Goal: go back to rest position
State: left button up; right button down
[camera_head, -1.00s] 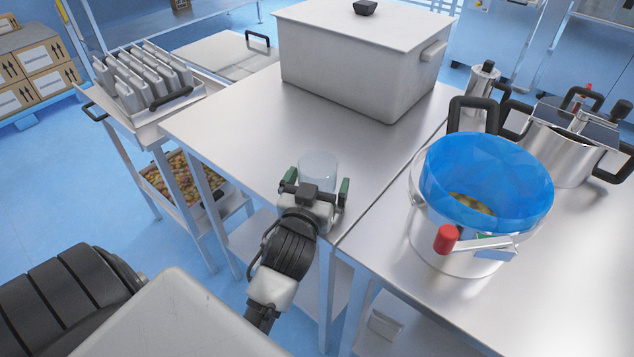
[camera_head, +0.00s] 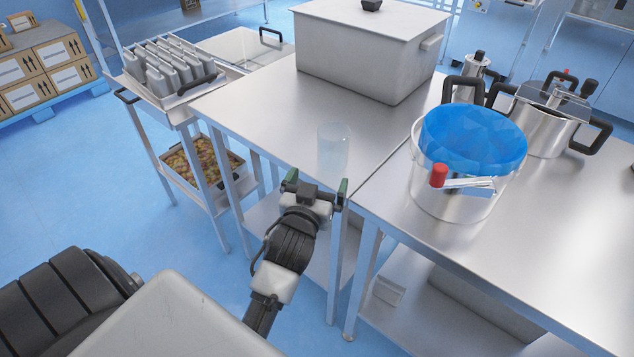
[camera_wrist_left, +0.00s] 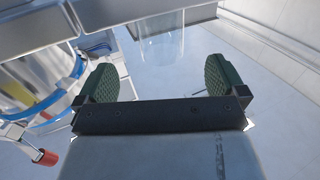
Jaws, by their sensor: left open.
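My left gripper (camera_head: 317,189) is open and empty, just off the front edge of the steel table (camera_head: 262,110). Its two green-padded fingers are spread apart. A clear glass (camera_head: 333,150) stands upright on the table just beyond the fingers, apart from them. In the left wrist view, the spread fingers of the left gripper (camera_wrist_left: 159,80) have nothing between them, and the clear glass (camera_wrist_left: 162,45) shows beyond them. My right gripper is not in view.
A pot with a blue liner (camera_head: 472,140) and red-tipped handle stands on the right table. More pots (camera_head: 548,125) stand behind it. A large lidded box (camera_head: 368,55) sits at the back. A trolley (camera_head: 172,108) with pouches is at the left. Floor (camera_head: 120,190) is clear.

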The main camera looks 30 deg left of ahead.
pick_arm(q)
jog(key=s+d+f+m+g+h, duration=0.2)
jog(key=s+d+f+g, duration=0.15)
jog(key=s, duration=0.45)
jog(key=s+d+f+m+g+h, duration=0.1)
jog(key=s+d+f+g+h, duration=0.1)
jog(key=s+f+g, duration=0.4)
jog(key=s+d+f+m+g+h, duration=0.1)
jog(key=s+d+f+m+g, duration=0.2)
jog(key=s, duration=0.6)
notch_tip(320, 180, down, 24)
jog(key=g+p, duration=0.1)
jog(key=g, duration=0.2)
jog(key=s+a+f, duration=0.3)
jog(key=s+f, duration=1.3)
jog(key=s, duration=0.1)
jog(key=shift+s+g+p, duration=0.15)
jog(key=shift+g+p, duration=0.2)
jog(key=shift+p, duration=0.1)
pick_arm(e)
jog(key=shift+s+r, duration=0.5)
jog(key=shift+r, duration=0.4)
pick_arm(q)
jog(key=shift+a+f, duration=0.1)
